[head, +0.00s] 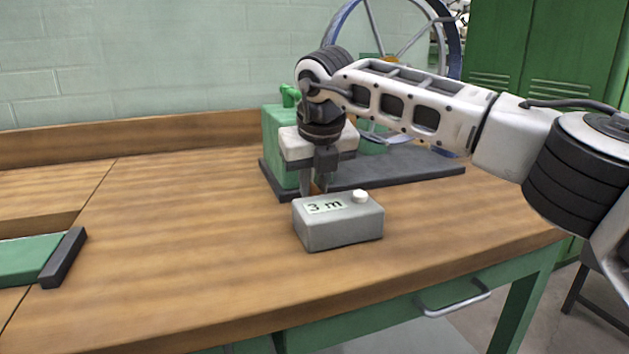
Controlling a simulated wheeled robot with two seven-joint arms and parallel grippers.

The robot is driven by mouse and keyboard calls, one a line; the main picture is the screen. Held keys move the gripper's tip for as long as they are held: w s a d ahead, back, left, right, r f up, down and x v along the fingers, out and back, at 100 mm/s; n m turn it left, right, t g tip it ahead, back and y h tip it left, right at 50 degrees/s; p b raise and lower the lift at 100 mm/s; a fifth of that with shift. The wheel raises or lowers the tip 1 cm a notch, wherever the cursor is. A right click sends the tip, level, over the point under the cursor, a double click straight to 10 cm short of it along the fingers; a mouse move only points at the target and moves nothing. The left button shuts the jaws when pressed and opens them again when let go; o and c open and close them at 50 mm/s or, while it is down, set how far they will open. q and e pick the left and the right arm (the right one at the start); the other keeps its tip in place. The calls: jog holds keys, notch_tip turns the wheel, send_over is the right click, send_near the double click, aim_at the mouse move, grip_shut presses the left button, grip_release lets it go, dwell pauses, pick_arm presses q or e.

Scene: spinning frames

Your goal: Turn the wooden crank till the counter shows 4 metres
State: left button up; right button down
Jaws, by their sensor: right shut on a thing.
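The grey counter box (340,226) stands on the workbench and its display reads "3 m". A white knob (359,196) sits on its top. The spinning frame has a green housing (277,148) on a dark base plate (395,171) and a large blue-rimmed wheel (456,52) behind my right arm. My right gripper (316,186) points down in front of the housing, just behind the counter. It is shut on the wooden crank, of which only a small brown part shows between the fingers. The rest of the crank is hidden. My left gripper is out of view.
The wooden workbench (190,230) is clear left of the counter. A green thing with a dark edge bar (63,258) lies at the far left. A drawer handle (455,302) juts from the bench front. Green lockers (530,50) stand behind.

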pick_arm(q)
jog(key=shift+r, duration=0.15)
pick_arm(e)
jog(key=shift+a, duration=0.1)
jog(key=shift+s+a+r+g+y, duration=0.15)
jog(key=shift+g+y, duration=0.15)
jog(key=shift+y, duration=0.4)
jog(key=shift+a+r+m+g+y+p, duration=0.25)
jog(key=shift+m+y+p, duration=0.2)
jog(key=shift+y, duration=0.55)
jog(key=shift+s+a+r+g+y+p, duration=0.15)
jog(key=shift+a+g+y+p, duration=0.15)
jog(key=shift+y, duration=0.5)
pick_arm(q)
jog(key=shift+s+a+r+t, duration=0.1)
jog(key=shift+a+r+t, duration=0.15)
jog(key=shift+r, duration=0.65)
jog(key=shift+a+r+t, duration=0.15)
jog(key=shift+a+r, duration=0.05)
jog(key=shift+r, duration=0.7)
pick_arm(e)
jog(key=shift+a+r+m+y, duration=0.15)
jog(key=shift+a+m+y, duration=0.1)
jog(key=shift+y, duration=0.35)
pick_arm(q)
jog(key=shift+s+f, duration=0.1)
